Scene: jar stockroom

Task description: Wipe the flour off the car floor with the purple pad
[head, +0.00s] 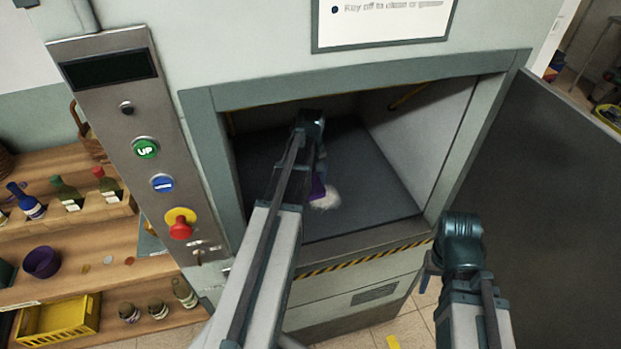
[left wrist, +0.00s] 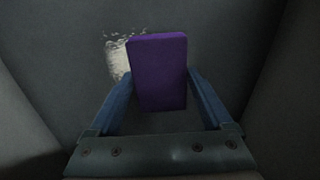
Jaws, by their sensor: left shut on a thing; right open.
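The purple pad (left wrist: 158,72) is held between the two blue fingers of my left gripper (left wrist: 160,100), which is shut on it. In the head view my left arm reaches into the open lift car, and only a small part of the pad (head: 318,188) shows beside it. The white flour patch (head: 326,200) lies on the dark car floor (head: 375,190), right by the pad. In the left wrist view the flour (left wrist: 117,58) shows at the pad's left edge, partly hidden behind it. I cannot tell whether the pad touches the floor. My right gripper (head: 428,275) is open, outside the car.
The car door (head: 550,180) stands open at the right. A button panel (head: 135,140) is left of the opening. A striped sill (head: 365,258) edges the car front. Shelves at the left hold bottles, a purple bowl (head: 42,262) and a yellow crate (head: 58,320).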

